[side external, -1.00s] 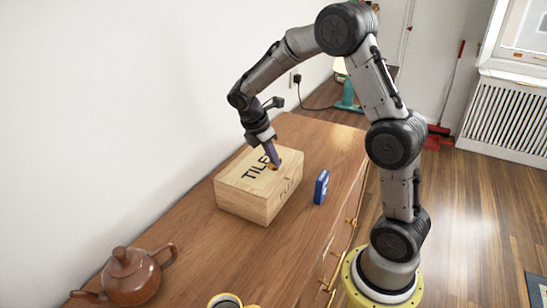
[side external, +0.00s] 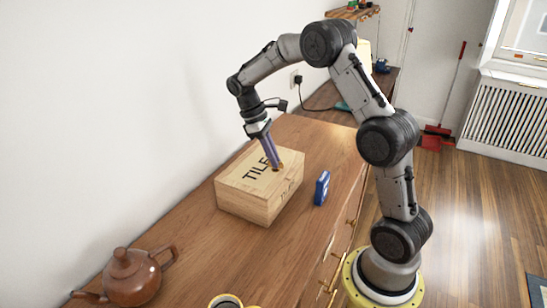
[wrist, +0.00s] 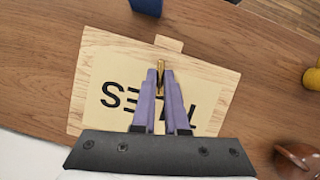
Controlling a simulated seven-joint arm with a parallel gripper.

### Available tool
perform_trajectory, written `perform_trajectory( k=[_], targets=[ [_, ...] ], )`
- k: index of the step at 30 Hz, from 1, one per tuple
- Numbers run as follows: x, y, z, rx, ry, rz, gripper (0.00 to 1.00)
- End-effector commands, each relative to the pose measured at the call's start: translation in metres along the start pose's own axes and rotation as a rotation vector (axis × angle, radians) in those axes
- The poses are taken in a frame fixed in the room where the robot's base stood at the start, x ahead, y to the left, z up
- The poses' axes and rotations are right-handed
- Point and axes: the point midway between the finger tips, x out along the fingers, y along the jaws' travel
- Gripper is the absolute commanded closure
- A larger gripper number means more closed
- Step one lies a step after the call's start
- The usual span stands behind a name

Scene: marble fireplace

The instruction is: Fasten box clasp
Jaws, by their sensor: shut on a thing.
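The light wooden box (side external: 262,201), lettered on its lid, stands on the wooden cabinet top with its lid looking closed. Its lid fills the middle of the wrist view (wrist: 205,85). The small brass clasp (wrist: 160,66) is at the box edge, beside a short wooden tab. My gripper (side external: 278,166) comes down from above at a tilt, with its purple fingertips at that edge. In the wrist view the fingers (wrist: 160,74) are shut on the clasp. They partly cover it, so I cannot tell whether it is fastened.
A blue box (side external: 321,188) stands just right of the wooden box. A brown teapot (side external: 132,275) sits at the near left, with a yellow-rimmed object (side external: 225,300) at the near edge. The white wall runs close along the left. The cabinet top between teapot and box is clear.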

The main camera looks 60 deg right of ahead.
Motion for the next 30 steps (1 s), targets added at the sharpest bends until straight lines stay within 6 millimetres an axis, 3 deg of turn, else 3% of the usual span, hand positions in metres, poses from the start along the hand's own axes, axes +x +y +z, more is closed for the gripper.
perform_trajectory(
  k=[12,29,30],
  targets=[
    [-0.0012,0.0019,-0.0005,0.176,0.004,-0.071,1.0],
    [-0.0012,0.002,-0.0001,0.201,0.004,-0.081,1.0],
    [-0.0012,0.002,-0.0001,0.201,0.004,-0.081,0.84]
  ],
)
